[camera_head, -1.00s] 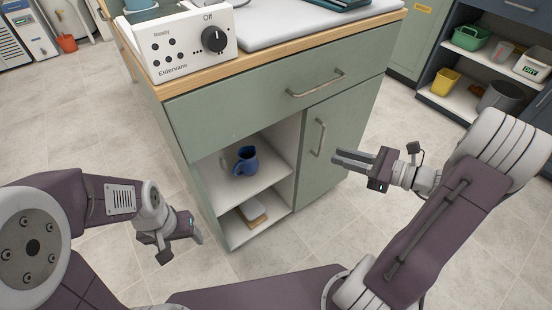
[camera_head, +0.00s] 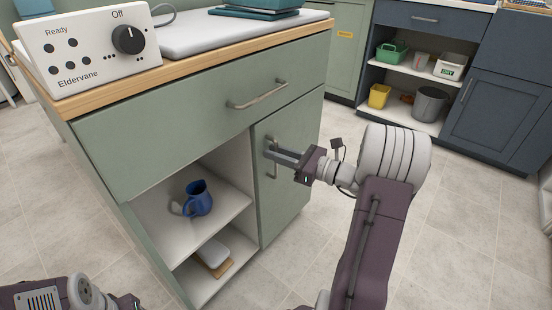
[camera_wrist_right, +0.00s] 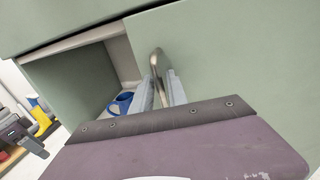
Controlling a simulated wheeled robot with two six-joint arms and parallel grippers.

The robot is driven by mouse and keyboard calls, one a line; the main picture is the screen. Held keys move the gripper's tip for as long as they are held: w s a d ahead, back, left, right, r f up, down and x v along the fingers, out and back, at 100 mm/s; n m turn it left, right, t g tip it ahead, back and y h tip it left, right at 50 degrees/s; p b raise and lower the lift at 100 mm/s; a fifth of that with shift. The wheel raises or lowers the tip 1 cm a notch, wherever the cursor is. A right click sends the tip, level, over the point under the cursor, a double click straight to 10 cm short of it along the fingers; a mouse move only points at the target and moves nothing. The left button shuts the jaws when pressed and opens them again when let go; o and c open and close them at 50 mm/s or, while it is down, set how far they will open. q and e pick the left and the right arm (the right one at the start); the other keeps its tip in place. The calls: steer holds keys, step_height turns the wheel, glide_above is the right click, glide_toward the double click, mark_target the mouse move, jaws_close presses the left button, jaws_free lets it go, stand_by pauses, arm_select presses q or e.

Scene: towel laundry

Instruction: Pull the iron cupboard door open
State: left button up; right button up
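The green cupboard door (camera_head: 290,165) is closed, flush with the cabinet front, to the right of the open shelves. Its upright metal handle (camera_head: 272,172) is partly hidden by my right gripper (camera_head: 272,150). In the right wrist view the handle (camera_wrist_right: 156,68) stands between the two fingers of my right gripper (camera_wrist_right: 161,90). The fingers are apart, one on each side of the bar, and do not look clamped on it. My left gripper (camera_head: 128,303) is at the bottom left of the head view, mostly cut off, away from the cupboard.
A drawer with a handle (camera_head: 258,95) is above the door. The open shelves hold a blue jug (camera_head: 198,198). A white control box (camera_head: 90,50) stands on the wooden top (camera_head: 195,72). Floor (camera_head: 450,220) to the right is clear; dark cabinets (camera_head: 500,120) stand behind.

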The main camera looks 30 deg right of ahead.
jaws_close()
stand_by(1.4)
